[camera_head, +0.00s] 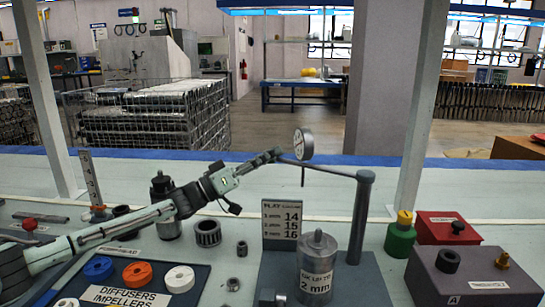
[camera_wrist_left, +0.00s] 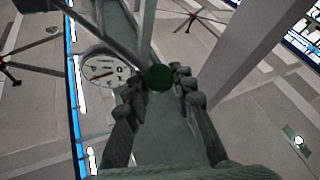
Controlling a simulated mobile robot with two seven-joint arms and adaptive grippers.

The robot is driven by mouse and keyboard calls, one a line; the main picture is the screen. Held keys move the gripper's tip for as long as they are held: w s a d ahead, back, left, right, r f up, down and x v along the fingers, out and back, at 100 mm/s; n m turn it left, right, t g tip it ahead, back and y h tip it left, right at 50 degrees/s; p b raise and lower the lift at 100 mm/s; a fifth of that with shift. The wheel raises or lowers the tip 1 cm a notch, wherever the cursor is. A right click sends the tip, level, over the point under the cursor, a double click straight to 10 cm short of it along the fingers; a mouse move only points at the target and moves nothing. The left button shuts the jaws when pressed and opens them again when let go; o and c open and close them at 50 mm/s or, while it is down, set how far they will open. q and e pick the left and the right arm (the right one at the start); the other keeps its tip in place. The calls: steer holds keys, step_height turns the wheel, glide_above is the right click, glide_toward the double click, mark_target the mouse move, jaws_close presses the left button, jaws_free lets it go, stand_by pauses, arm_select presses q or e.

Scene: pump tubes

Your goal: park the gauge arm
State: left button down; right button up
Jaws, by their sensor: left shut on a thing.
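The gauge arm (camera_head: 335,171) is a thin grey bar that runs left from the top of an upright post (camera_head: 359,225). A round white-faced dial gauge (camera_head: 303,144) sits on it, with a thin stem pointing down. My left gripper (camera_head: 275,156) is shut on the free left end of the gauge arm. The left wrist view shows the fingers (camera_wrist_left: 160,85) around a dark green round knob (camera_wrist_left: 160,78), with the dial (camera_wrist_left: 103,68) just left of them. The gauge arm reaches out over the bench to the left of the post. My right gripper is not in view.
A grey metal cylinder (camera_head: 316,262) stands below the gauge arm on a dark base. A play card (camera_head: 282,219) stands behind it. A tray (camera_head: 196,290) with coloured rings lies left. A green pot (camera_head: 400,238) and red box (camera_head: 446,229) stand right. A tall scale (camera_head: 90,182) stands far left.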

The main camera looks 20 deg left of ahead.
arm_select(q)
steer(key=shift+w+d+f+m+g+h, duration=0.4)
steer(key=shift+w+f+m+g+h, duration=0.15)
steer(key=shift+w+g, duration=0.2)
steer(key=shift+f, duration=0.1)
steer(key=c, duration=1.3)
jaws_free()
steer(key=shift+w+d+f+h, duration=0.1)
steer(key=shift+d+h, duration=0.05)
steer(key=shift+h, duration=0.1)
steer(key=shift+o, duration=0.2)
steer(key=v, duration=1.2)
steer(key=shift+r, duration=0.4)
